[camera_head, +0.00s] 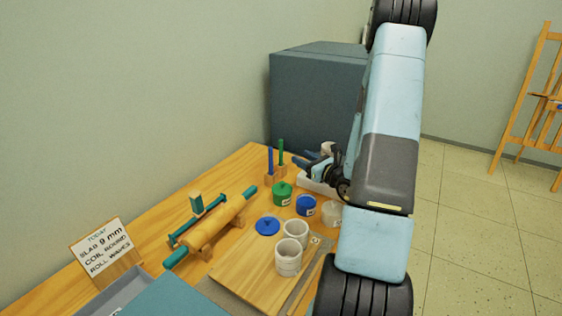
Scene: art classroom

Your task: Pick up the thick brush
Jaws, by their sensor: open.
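Two upright handles stand in small wooden blocks near the back of the table: a blue handle (270,161) and a green handle (281,151) just right of it. They may be brushes, but bristles are not clear and I cannot tell which is the thick one. My gripper (307,160) is open and empty, pointing left, a short way right of the green handle. My arm comes down from the upper right and hides part of the table's right side.
A green jar (282,194), a blue jar (306,206) and a blue lid (267,226) stand in front. Pale cups (289,257) sit on a wooden board (237,280). A rolling pin (216,226) lies left. A grey cabinet (313,97) stands behind.

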